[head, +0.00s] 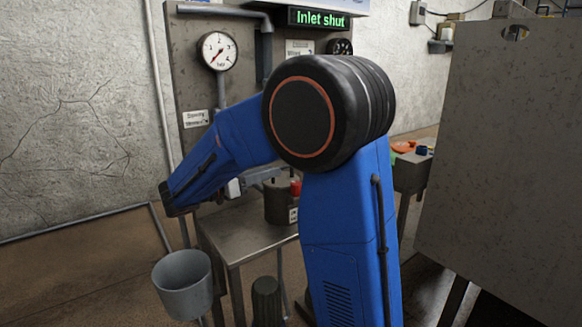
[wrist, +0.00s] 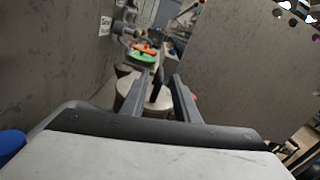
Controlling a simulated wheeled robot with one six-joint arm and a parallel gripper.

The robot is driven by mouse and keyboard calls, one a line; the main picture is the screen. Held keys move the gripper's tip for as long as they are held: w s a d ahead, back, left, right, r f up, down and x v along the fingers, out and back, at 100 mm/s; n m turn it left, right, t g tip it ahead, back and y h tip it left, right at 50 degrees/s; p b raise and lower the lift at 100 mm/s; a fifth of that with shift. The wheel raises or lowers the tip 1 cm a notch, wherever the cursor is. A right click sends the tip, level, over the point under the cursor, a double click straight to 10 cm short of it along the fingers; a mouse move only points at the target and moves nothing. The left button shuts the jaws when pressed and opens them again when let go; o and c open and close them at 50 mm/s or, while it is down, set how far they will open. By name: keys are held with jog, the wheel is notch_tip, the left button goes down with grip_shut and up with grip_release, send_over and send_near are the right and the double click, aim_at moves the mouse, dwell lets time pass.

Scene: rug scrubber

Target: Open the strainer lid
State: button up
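The strainer (head: 279,204) is a dark round pot on the metal stand in the head view, with a red part (head: 296,187) on its right side. In the wrist view its pale round lid (wrist: 129,86) lies below and beyond my fingers. A dark upright handle (wrist: 156,93) shows between the fingers. My gripper (wrist: 160,77) is open, its two fingers apart on either side of the handle, with a gap visible at least on the right. I cannot tell how deep the handle sits between them. In the head view my arm hides most of the gripper.
A panel behind holds a gauge (head: 217,51) and a green display (head: 319,19) reading "Inlet shut". A large grey board (head: 505,150) blocks the right. A green and orange item (wrist: 142,56) lies beyond the strainer.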

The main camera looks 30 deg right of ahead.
jog(key=d, duration=0.9)
jog(key=shift+w, duration=0.15)
grip_shut()
